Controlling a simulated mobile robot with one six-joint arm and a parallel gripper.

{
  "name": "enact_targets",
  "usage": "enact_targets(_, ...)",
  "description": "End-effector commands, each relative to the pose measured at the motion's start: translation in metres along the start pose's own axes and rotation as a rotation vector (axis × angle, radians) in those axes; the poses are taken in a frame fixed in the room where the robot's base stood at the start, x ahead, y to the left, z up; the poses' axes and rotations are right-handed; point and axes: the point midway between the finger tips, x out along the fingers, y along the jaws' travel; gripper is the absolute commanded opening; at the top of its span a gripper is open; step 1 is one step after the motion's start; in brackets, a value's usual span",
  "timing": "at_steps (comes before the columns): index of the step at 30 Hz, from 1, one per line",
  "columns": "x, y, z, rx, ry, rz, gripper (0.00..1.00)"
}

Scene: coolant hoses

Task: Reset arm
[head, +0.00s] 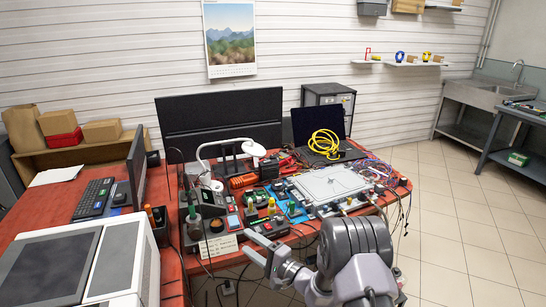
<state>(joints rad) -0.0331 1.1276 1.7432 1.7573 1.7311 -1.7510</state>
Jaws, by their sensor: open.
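My gripper (273,257) is at the lower middle of the head view, at the end of my grey arm. It is open, with nothing seen between its fingers. It is in front of the near edge of the red workbench (307,232). A light grey flat plate or box (332,186) with hoses or cables at its near edge lies on the right part of the bench, beyond my arm. My arm hides part of the bench's front edge and the floor below.
Tools, small devices and a white lamp (222,143) crowd the bench. A laptop (318,125) with a coiled yellow cable (325,143) stands at the back. Loose cables hang off the right edge. A large white machine (130,265) is at the lower left. Tiled floor (460,230) is clear at right.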

Motion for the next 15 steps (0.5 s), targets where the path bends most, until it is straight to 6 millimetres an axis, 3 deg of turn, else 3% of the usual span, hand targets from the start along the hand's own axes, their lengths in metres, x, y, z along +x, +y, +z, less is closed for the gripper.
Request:
enact_targets(1, 0.003, -0.045, 0.03, 0.001, -0.109, 0.032, 0.53)
enact_targets(3, -0.009, -0.097, 0.085, 0.006, -0.276, 0.139, 0.53)
enact_targets(5, -0.034, -0.131, 0.132, -0.014, -0.392, 0.267, 0.53)
enact_targets(6, -0.057, -0.147, 0.16, -0.038, -0.445, 0.365, 0.53)
enact_targets(8, -0.097, -0.163, 0.194, -0.091, -0.486, 0.522, 0.53)
enact_targets(10, -0.151, -0.172, 0.222, -0.175, -0.474, 0.707, 0.53)
enact_targets(12, -0.206, -0.175, 0.235, -0.277, -0.397, 0.877, 0.53)
enact_targets(15, -0.275, -0.176, 0.234, -0.424, -0.218, 1.053, 0.53)
